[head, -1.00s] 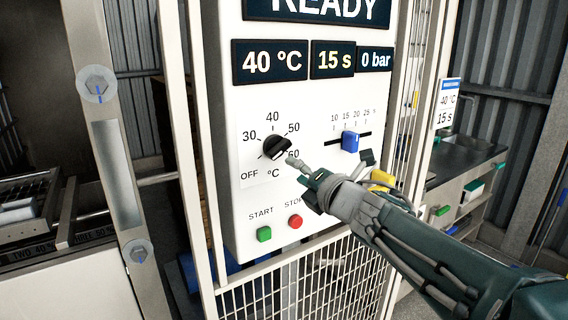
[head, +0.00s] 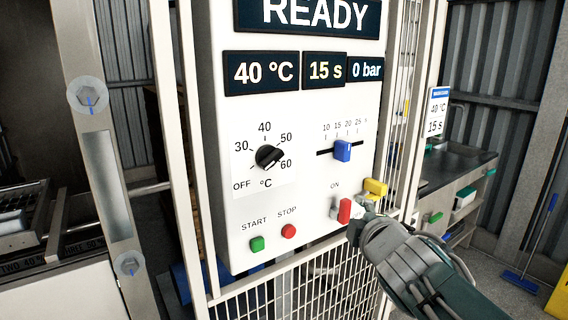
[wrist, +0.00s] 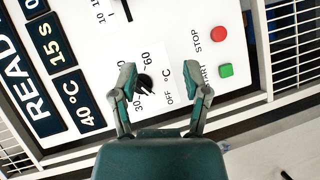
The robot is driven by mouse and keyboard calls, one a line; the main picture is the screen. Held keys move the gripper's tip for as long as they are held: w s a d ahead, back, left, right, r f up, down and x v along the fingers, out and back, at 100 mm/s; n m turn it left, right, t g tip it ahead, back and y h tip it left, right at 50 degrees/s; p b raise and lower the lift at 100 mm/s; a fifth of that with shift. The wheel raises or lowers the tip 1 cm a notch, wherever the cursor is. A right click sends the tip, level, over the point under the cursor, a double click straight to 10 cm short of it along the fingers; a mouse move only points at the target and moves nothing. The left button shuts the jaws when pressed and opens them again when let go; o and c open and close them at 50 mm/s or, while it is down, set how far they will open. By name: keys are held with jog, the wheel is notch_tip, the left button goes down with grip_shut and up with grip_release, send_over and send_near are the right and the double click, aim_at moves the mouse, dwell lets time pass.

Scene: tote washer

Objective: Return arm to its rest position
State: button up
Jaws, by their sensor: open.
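My gripper (wrist: 166,84) is open and empty in the wrist view, its two fingers apart, with the black temperature knob (wrist: 145,84) showing between them in the picture. In the head view my arm reaches in from the lower right, and the gripper end (head: 362,222) is beside the red ON switch (head: 345,211). I cannot tell whether it touches the switch. The white control panel (head: 225,120) reads READY, 40 °C, 15 s and 0 bar. The blue slider (head: 342,151) sits near 20 on its scale.
A green START button (head: 257,244) and a red STOP button (head: 289,231) are low on the panel. A yellow part (head: 376,188) is at its right edge. A wire mesh guard (head: 318,290) lies below. A dark counter (head: 462,168) stands at the right behind.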

jog(key=s+d+f+m+g, duration=0.1)
jog(key=s+f+m+g, duration=0.4)
jog(key=s, duration=0.5)
jog(key=s+f+m+g+h, duration=0.1)
jog(key=s+f+m+g, duration=0.4)
jog(key=s+f+m, duration=0.5)
jog(key=shift+d+f+m, duration=0.3)
jog(key=shift+d+m, duration=0.1)
jog(key=shift+m, duration=0.4)
